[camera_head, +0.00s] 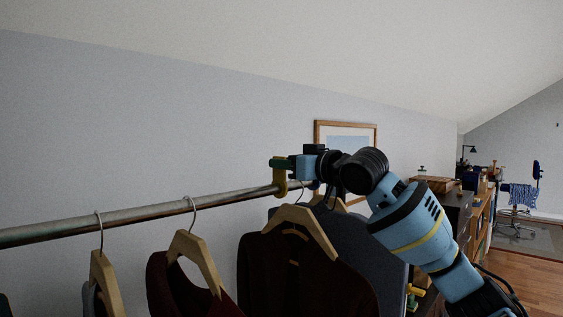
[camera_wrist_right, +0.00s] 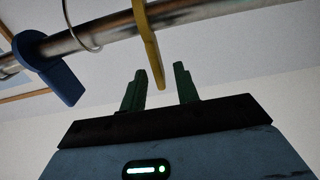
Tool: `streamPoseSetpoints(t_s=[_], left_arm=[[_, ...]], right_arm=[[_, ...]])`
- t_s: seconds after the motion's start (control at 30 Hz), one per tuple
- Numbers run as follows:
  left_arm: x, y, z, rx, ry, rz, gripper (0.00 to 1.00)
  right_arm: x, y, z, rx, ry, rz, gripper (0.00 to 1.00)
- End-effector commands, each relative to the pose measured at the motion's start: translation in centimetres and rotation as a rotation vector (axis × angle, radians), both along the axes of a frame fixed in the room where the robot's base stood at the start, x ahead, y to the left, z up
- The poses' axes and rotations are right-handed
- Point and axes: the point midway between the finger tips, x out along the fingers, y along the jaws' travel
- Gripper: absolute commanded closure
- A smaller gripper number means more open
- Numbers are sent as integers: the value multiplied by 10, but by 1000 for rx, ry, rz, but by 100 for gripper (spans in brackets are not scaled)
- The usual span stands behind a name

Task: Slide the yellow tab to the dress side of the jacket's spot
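The yellow tab (camera_head: 280,178) hangs on the metal rail (camera_head: 140,213) in the head view, close to the hook of the hanger with the dark maroon garment (camera_head: 262,270). My right gripper (camera_head: 283,162) is at the rail beside the tab. In the right wrist view the yellow tab (camera_wrist_right: 150,45) hangs down from the rail (camera_wrist_right: 110,30). Its lower end shows between the spread green fingers of my right gripper (camera_wrist_right: 160,88), with gaps on both sides. A dark red sleeveless garment (camera_head: 165,285) hangs further left. I cannot tell surely which is the jacket. My left gripper is out of view.
A blue tab (camera_wrist_right: 50,70) sits on the rail in the wrist view, with a hanger hook (camera_wrist_right: 78,35) between it and the yellow tab. A blue-grey garment (camera_head: 375,250) hangs behind my right arm. The rail is bare between the left hanger hooks.

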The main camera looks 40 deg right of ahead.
Motion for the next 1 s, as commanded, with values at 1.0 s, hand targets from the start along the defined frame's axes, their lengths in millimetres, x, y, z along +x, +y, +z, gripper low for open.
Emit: streamPoseSetpoints(t_s=[1.0], left_arm=[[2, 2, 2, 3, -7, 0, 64]], right_arm=[[23, 1, -1, 0, 1, -1, 100]])
